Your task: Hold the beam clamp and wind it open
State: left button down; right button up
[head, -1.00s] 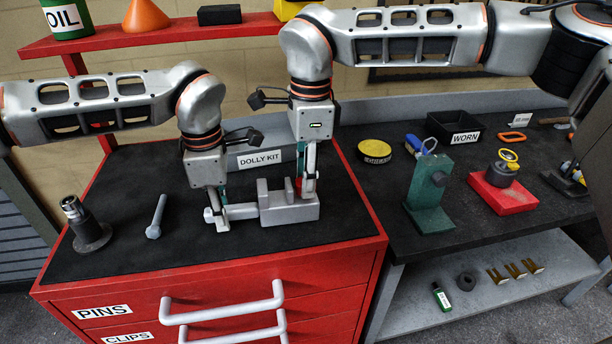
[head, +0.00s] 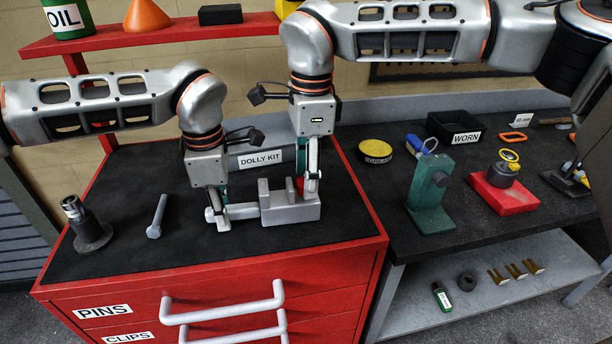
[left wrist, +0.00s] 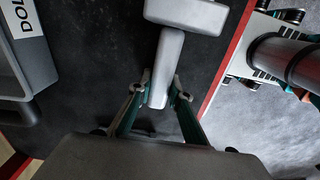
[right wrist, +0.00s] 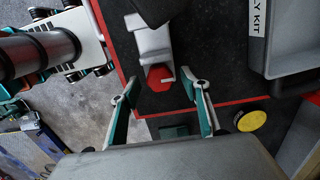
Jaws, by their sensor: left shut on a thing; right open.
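The beam clamp (head: 290,210) is a grey metal block with upright jaws, lying on the black top of the red cabinet. A grey bar runs from its left end, and a red knob (right wrist: 160,76) is at its other end. My left gripper (head: 217,222) is shut on the bar (left wrist: 166,62); the left wrist view shows it between the fingertips (left wrist: 161,93). My right gripper (head: 307,192) is at the red-knob end. In the right wrist view its fingers (right wrist: 166,86) are spread wide, with the knob between and beyond them; no contact shows.
A grey DOLLY KIT tray (head: 262,150) stands behind the clamp. A bolt (head: 157,216) and a dark stand (head: 88,228) are on the left of the cabinet top. A green block (head: 431,195) stands on the bench to the right. The front of the cabinet top is clear.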

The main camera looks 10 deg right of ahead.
pick_arm(q)
jog(key=shift+r, duration=0.1)
pick_arm(e)
notch_tip(320, 180, up, 11)
jog(key=shift+d, duration=0.2)
jog(key=shift+r, duration=0.1)
pick_arm(q)
jog(key=c, duration=1.8)
grip_release()
